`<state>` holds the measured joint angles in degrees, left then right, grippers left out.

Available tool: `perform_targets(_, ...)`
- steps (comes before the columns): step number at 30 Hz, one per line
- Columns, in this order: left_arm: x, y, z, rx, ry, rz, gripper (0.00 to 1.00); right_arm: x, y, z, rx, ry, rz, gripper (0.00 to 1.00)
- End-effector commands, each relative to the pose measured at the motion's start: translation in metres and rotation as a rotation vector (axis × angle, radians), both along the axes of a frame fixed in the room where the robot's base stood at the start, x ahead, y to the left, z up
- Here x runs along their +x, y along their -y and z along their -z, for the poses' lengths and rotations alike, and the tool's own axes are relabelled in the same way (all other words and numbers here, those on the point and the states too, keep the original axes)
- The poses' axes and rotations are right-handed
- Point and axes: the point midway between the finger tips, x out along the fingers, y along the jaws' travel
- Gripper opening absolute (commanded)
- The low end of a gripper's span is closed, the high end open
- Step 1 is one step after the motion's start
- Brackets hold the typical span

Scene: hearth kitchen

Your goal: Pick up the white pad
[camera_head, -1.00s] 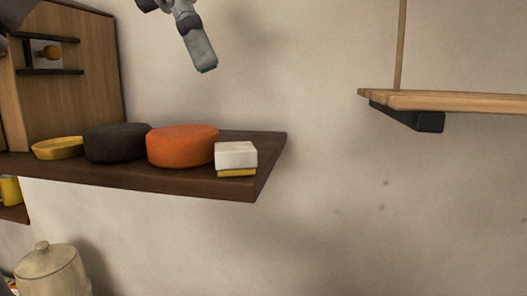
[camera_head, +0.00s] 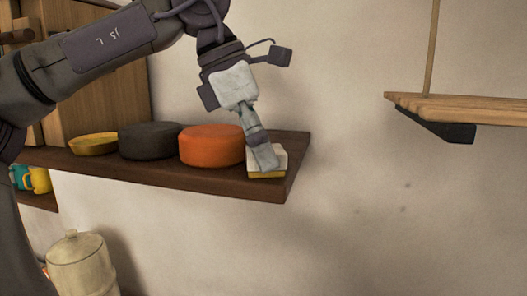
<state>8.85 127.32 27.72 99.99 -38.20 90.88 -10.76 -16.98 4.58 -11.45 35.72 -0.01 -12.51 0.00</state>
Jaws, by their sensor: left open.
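The white pad (camera_head: 281,158) has a yellow underside and lies near the right end of the dark wooden shelf (camera_head: 190,178). My left gripper (camera_head: 265,165) has come down from above and its fingers overlap the pad in the camera_head view, hiding its left and middle part. The gripper is open. I cannot tell whether the fingers touch the pad. My right gripper is not in view.
An orange round block (camera_head: 210,146) sits close to the left of the pad, then a dark round block (camera_head: 150,141) and a yellow dish (camera_head: 93,144). A lighter shelf (camera_head: 470,107) hangs at the right. A lidded pot (camera_head: 80,265) stands below.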

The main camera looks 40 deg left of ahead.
Motion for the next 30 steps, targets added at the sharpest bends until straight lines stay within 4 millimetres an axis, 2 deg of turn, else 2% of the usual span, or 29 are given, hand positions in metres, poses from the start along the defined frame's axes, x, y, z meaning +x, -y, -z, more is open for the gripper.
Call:
perform_targets(3, 0.0013, 0.0013, 0.0041, -0.001, 0.001, -0.001, 0.88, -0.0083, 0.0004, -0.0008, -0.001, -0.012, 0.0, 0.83)
perform_targets(8, 0.0013, 0.0012, 0.0042, -0.001, 0.001, -0.001, 0.88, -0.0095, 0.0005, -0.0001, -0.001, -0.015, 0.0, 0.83)
perform_targets(20, 0.0012, 0.0011, 0.004, -0.001, 0.001, 0.0, 0.23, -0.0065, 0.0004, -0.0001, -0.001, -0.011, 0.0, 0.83)
perform_targets(30, 0.0013, 0.0009, 0.0019, 0.0, 0.0, -0.001, 0.2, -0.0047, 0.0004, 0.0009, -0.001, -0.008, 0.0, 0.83)
